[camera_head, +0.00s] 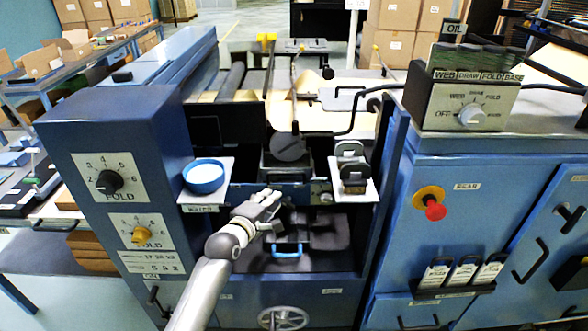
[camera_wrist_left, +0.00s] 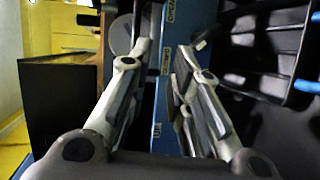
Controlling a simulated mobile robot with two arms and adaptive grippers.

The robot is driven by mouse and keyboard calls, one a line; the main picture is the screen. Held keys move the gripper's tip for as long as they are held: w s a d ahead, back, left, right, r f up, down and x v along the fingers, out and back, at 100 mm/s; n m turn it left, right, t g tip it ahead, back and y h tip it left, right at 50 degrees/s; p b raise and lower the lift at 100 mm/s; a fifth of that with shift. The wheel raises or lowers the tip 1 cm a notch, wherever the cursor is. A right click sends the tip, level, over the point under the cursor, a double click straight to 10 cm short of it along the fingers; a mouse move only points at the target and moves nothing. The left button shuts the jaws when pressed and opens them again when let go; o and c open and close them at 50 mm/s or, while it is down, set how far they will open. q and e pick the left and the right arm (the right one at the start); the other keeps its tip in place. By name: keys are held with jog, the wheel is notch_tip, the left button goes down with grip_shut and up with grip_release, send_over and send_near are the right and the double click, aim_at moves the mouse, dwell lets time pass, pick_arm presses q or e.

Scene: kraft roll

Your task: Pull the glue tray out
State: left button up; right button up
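A dark tray-like part with a bright blue handle (camera_head: 287,252) sits low in the machine's middle opening. I take it for the glue tray, but no readable label confirms this. My left gripper (camera_head: 270,197) is above and slightly left of the handle, apart from it, in front of the blue crossbar. In the left wrist view, the left gripper (camera_wrist_left: 165,55) has its two fingers spread with a gap between them and nothing held. A blue piece, likely the handle, shows at that view's right edge (camera_wrist_left: 306,87). My right gripper is not in view.
A blue bowl (camera_head: 204,177) stands on a small shelf left of the opening, and dark blocks (camera_head: 353,172) on a shelf to its right. A handwheel (camera_head: 283,318) is below. A red knob (camera_head: 434,208) sticks out at right. Blue cabinet walls flank the opening.

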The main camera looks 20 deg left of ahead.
aim_at(285, 174)
pick_arm(q)
jog(key=shift+n+t, duration=0.4)
jog(key=shift+n, duration=0.1)
jog(key=shift+w+r+x, duration=0.1)
jog(key=shift+r+x, duration=0.35)
jog(key=shift+x, duration=1.55)
jog(key=shift+w+r+x, duration=0.1)
jog(key=shift+r+x, duration=0.4)
jog(key=shift+x, duration=1.5)
jog(key=shift+w+r+x, duration=0.1)
jog(key=shift+r+x, duration=0.35)
jog(key=shift+x, duration=1.55)
jog(key=shift+a, duration=0.15)
grip_shut()
